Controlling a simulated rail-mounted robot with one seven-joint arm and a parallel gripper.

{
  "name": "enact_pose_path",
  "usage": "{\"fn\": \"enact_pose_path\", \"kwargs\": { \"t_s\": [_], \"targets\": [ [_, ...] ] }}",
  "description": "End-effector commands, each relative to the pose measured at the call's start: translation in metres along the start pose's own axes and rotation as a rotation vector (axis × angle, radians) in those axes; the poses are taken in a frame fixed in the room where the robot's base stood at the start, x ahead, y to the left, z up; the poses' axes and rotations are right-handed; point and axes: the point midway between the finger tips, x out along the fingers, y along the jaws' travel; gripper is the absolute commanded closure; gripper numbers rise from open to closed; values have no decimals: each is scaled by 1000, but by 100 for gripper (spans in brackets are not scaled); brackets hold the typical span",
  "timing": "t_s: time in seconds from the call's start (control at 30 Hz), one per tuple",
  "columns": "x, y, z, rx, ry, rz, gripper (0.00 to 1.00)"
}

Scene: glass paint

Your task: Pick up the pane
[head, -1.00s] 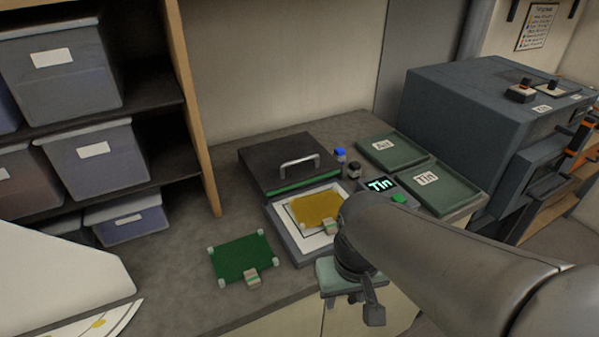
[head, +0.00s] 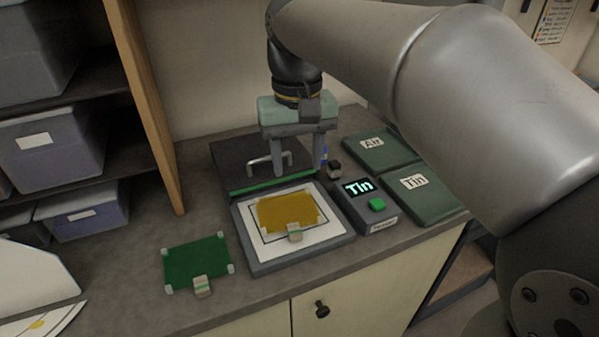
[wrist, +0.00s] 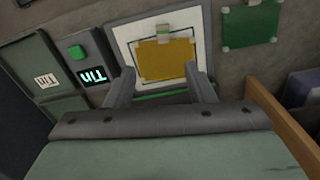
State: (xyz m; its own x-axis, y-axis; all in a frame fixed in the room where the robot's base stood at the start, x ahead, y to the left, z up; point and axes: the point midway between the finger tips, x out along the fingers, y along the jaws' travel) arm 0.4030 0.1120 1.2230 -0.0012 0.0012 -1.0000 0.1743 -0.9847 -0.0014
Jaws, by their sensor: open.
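An amber pane (head: 287,211) with small pale corner pieces lies on the white bed of a grey flat device (head: 262,264). A beige block with a green stripe (head: 295,232) sits at its front edge. A green pane (head: 196,261) lies on the counter to the left, with a similar block at its front edge. My gripper (head: 298,170) is open and empty, pointing down above the back of the device, behind the amber pane. In the wrist view the amber pane (wrist: 165,60) shows beyond and between my fingertips.
A dark lid with a metal handle (head: 268,158) is at the device's back, close to my fingers. A control box with a "Tin" display and green button (head: 377,204) stands right of it. Trays marked "Air" (head: 378,150) and "Tin" (head: 420,193) lie further right. Shelves stand left.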

Motion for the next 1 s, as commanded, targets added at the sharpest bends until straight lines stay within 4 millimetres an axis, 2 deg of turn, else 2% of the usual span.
{"fn": "enact_pose_path", "kwargs": {
  "t_s": [0.13, 0.5, 0.83, 1.0],
  "targets": [
    [21, -1, 1, -2, -5, 0, 51],
    [99, 0, 0, -1, -5, 1, 51],
    [126, -1, 0, 0, -4, 0, 51],
    [153, -3, -2, -1, -5, 0, 51]
  ]
}}
